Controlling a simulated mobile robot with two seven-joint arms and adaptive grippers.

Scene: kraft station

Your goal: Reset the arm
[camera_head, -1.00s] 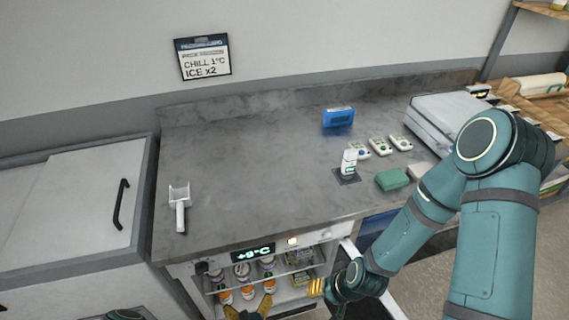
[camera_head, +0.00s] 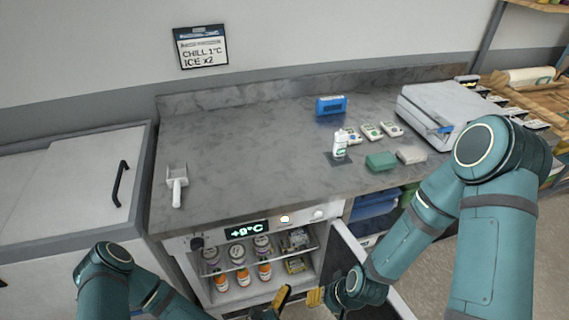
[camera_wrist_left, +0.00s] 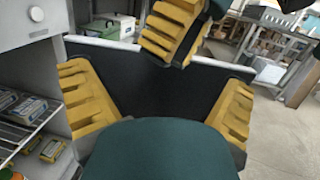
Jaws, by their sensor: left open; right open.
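My left arm enters the head view from the lower left. My left gripper (camera_head: 281,299) is partly cut off at the bottom edge, in front of the open fridge (camera_head: 195,278). In the left wrist view, its two yellow fingers (camera_wrist_left: 157,78) are spread wide with nothing between them. My right gripper (camera_head: 318,297) is close to it on the right, by the open fridge door (camera_head: 348,250). Its yellow fingertips also show at the top of the left wrist view (camera_wrist_left: 173,30). It holds nothing visible, and its finger gap is hard to see.
Orange-capped bottles (camera_head: 242,275) stand inside the fridge, whose display (camera_head: 246,231) reads +9°C. On the counter (camera_head: 250,150) are a white scoop (camera_head: 177,184), a white bottle (camera_head: 340,146), a blue box (camera_head: 331,105) and a green block (camera_head: 381,161). The counter's middle is clear.

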